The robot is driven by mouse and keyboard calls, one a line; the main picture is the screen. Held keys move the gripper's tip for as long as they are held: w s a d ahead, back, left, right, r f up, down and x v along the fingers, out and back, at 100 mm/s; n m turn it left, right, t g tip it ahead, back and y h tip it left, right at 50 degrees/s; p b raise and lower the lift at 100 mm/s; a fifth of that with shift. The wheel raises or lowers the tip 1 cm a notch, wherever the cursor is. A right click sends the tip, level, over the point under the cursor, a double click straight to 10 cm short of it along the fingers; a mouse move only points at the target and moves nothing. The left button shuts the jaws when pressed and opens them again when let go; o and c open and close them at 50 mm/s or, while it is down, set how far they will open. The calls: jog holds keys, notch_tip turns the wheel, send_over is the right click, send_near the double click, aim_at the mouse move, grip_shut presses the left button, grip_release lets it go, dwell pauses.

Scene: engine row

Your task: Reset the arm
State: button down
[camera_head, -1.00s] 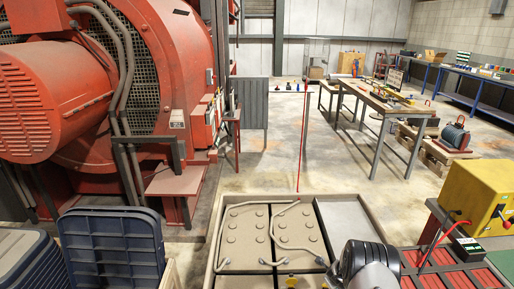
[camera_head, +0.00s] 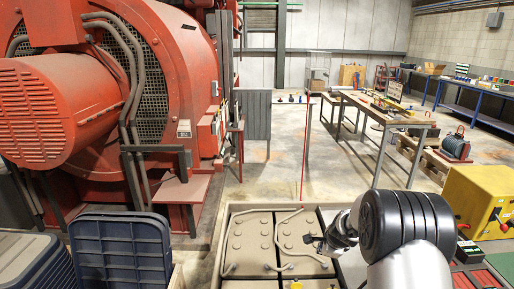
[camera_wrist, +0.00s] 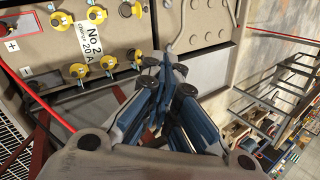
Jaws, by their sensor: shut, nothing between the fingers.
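My gripper (camera_head: 314,240) is at the end of my arm, in the lower middle of the head view. It points left, above the beige box with cable loops on its lid (camera_head: 262,240). In the wrist view my gripper (camera_wrist: 164,68) has its blue fingers together with nothing between them. Beyond the fingertips lies a beige panel (camera_wrist: 62,60) with yellow terminals and a "No 2 charge 20 A" label. My arm hides part of the box's right side in the head view.
A large red machine (camera_head: 70,110) fills the left. Blue-grey crates (camera_head: 120,250) stand at the lower left. A yellow box (camera_head: 478,196) stands at the right. A workbench (camera_head: 385,112) stands farther back. Open floor (camera_head: 265,180) lies between machine and workbench.

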jog(key=s+a+r+n, duration=0.4)
jog(key=s+r+n, duration=0.2)
jog(key=s+r, duration=0.45)
jog(key=s+a+r+n, duration=0.4)
jog(key=s+r+n, duration=0.2)
jog(key=s+r, duration=0.5)
jog(key=s+r+n+g, duration=0.1)
jog(key=s+n, duration=0.8)
jog(key=s, duration=1.3)
jog(key=shift+s+a+r+g, duration=0.15)
jog(key=shift+a+r+g, duration=0.15)
jog(key=shift+a+r, duration=0.2)
